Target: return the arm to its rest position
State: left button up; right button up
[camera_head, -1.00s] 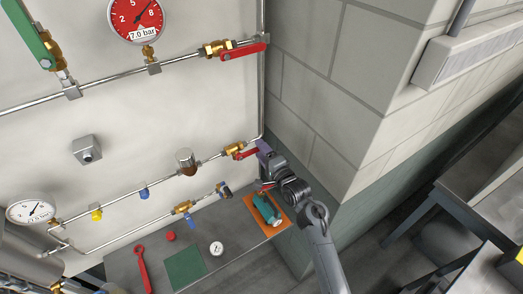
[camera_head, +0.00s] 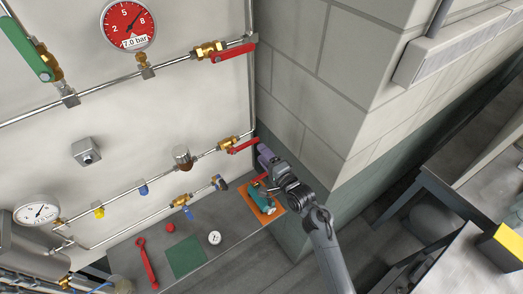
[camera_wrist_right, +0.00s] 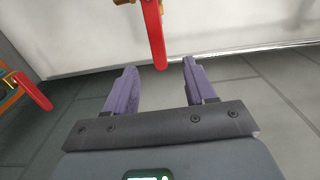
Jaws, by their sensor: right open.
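My right gripper (camera_head: 263,153), with purple fingers, is at the wall's right edge, just right of a short red valve lever (camera_head: 244,145). Its dark arm (camera_head: 322,236) comes up from the lower right. In the right wrist view the gripper (camera_wrist_right: 158,80) is open, with nothing held between its fingers. A red lever (camera_wrist_right: 154,34) reaches down from the top to a point between the fingertips in the picture; its distance from them cannot be told. My left gripper is not in view.
Below my right gripper, a teal cylinder (camera_head: 265,196) lies on an orange mat (camera_head: 255,205) on the grey bench. A red wrench (camera_head: 146,264), green mat (camera_head: 186,257) and small gauge (camera_head: 214,238) lie further left. The block wall (camera_head: 330,100) stands right of the gripper.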

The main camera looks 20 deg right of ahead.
dwell(0.4)
jog(key=s+a+f+n+g, duration=0.1)
jog(key=s+f+n+g, duration=0.1)
jog(key=s+f, duration=0.5)
jog(key=s+a+f+n+g, duration=0.15)
jog(key=s+f, duration=0.25)
jog(key=s, duration=0.5)
jog(key=s+r+n+g+h, duration=0.1)
jog(key=s+n+g, duration=0.4)
jog(key=s, duration=0.5)
jog(key=s+r+n+g+h, duration=0.1)
jog(key=s+r+n+g, duration=0.2)
jog(key=s+n, duration=0.6)
jog(key=s+g, duration=0.1)
jog(key=g, duration=0.1)
jog(key=shift+s+r+g+h, duration=0.15)
jog(key=shift+r+g+h, duration=0.15)
jog(key=shift+r+g, duration=0.05)
jog(key=shift+n, duration=0.25)
